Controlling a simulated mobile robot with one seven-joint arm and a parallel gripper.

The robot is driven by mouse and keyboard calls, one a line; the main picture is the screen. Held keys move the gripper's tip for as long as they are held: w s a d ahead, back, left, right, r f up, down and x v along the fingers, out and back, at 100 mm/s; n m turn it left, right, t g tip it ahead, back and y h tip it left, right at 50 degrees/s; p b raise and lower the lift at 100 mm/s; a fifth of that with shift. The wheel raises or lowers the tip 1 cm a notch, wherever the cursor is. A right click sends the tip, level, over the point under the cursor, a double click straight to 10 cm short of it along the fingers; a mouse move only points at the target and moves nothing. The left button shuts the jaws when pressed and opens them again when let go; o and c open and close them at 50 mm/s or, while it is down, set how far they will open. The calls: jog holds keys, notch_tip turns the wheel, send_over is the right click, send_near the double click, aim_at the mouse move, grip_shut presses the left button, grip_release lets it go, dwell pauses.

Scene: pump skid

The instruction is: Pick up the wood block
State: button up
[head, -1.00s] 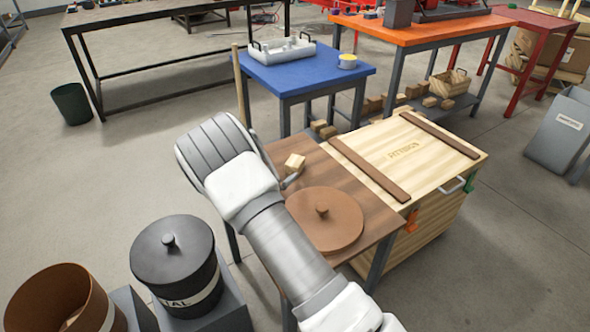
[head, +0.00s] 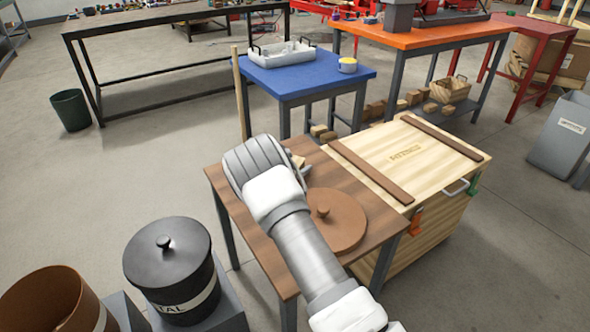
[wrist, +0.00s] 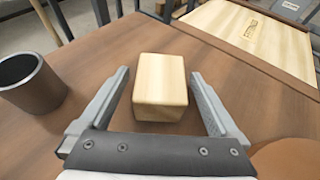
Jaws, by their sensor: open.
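The wood block (wrist: 160,85) is a pale, box-shaped piece lying on the brown wooden table (wrist: 110,45). In the wrist view it sits between the two open fingers of my gripper (wrist: 158,100), with a gap on each side. In the head view only a small part of the block (head: 298,160) shows past my wrist.
A dark cup (wrist: 30,82) stands left of the block. A round brown lid (head: 335,220) lies on the table, close to my arm. A wooden crate (head: 415,155) adjoins the table at the right. A black metal bin (head: 170,265) stands at lower left.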

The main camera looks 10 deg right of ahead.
aim_at(295, 161)
jog(key=c, duration=1.5)
jog(key=shift+o, duration=0.2)
jog(key=shift+r, duration=0.1)
jog(key=shift+r+p, duration=0.4)
jog(key=shift+r, duration=0.3)
notch_tip(295, 161, up, 3)
jog(key=shift+f+p, duration=0.1)
jog(key=shift+p, duration=0.55)
jog(key=s+a+r+p, duration=0.3)
jog(key=a+r, duration=0.3)
jog(key=a, duration=0.5)
jog(key=shift+s+r+p, duration=0.35)
